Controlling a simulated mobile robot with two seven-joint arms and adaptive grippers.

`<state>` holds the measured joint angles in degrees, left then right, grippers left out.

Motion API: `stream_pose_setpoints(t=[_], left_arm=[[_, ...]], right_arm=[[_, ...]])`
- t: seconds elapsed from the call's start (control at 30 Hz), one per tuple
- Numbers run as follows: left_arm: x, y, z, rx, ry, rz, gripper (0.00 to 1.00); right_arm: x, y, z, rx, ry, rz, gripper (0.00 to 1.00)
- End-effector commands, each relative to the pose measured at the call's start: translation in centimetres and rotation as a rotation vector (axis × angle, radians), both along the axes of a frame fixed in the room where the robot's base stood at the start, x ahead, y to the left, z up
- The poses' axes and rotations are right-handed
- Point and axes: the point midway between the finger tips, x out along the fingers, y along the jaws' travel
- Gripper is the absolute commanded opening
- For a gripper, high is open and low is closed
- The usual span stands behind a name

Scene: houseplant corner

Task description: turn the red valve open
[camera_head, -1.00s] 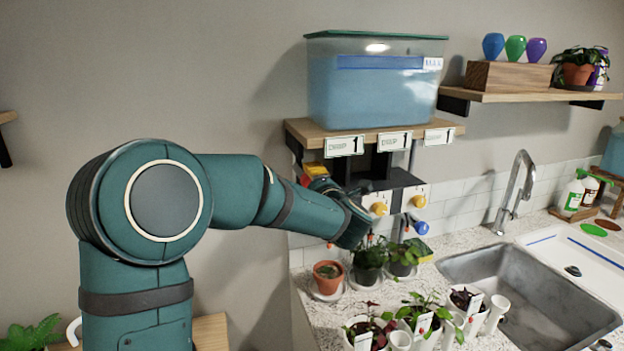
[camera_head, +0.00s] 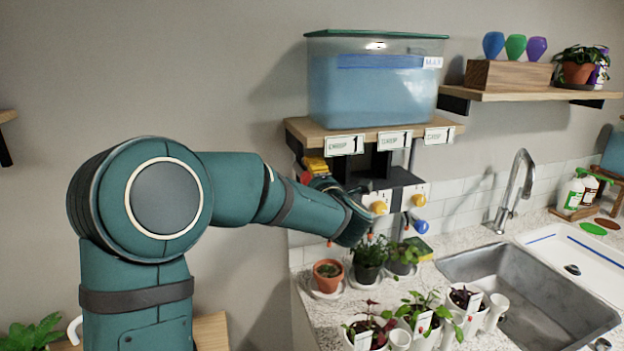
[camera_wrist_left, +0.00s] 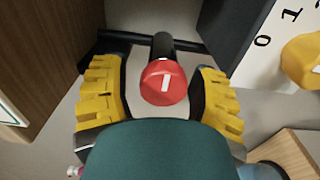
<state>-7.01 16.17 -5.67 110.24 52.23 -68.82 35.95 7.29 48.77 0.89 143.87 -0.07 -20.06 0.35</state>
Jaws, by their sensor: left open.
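The red valve (camera_wrist_left: 164,82) is a round red knob with a white mark on its face, on a dark stem, in the left wrist view. The mark runs nearly upright in that picture. My left gripper (camera_wrist_left: 160,98) is open, with one yellow ridged finger on each side of the knob. I see gaps between the fingers and the knob, so it is not gripped. In the head view my left gripper (camera_head: 322,178) is under the shelf, and its hand and wrist hide much of the valve area. My right gripper is not in view.
A yellow knob (camera_head: 379,207) and a blue knob (camera_head: 419,200) are to the right; the yellow one (camera_wrist_left: 303,62) is close by in the wrist view. A water tank (camera_head: 375,85) stands on the shelf above. Potted plants (camera_head: 368,258) stand below, left of the sink (camera_head: 540,290).

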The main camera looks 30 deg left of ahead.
Motion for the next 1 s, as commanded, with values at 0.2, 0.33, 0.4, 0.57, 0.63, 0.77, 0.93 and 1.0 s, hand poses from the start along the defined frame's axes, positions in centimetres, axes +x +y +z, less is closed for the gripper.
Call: stream_pose_setpoints(t=[0.2,0.33,0.4,0.57,0.63,0.77,0.93,1.0], left_arm=[[0.0,0.0,-0.6,-0.004,0.012,-0.001,0.73],[-0.4,-0.5,-0.6,-0.005,0.013,-0.003,0.73],[-0.9,-1.1,-0.6,-0.005,0.012,-0.004,0.73],[-2.4,-3.0,-0.5,-0.004,0.01,-0.006,0.73],[-3.1,-3.7,-0.3,-0.003,0.007,-0.004,0.73],[-4.2,-5.0,-0.2,-0.001,0.005,-0.004,0.73],[-5.1,-6.0,-0.1,-0.002,0.003,-0.002,0.73],[-5.2,-6.1,-0.1,-0.002,0.001,-0.001,0.73]], right_arm=[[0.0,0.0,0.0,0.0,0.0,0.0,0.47],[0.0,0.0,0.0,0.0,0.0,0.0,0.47],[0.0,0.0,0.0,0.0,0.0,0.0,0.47],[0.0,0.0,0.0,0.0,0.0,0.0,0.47],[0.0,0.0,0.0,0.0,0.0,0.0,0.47],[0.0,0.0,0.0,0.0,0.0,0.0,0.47],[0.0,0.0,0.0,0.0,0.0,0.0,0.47],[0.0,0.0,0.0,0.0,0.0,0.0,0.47]])
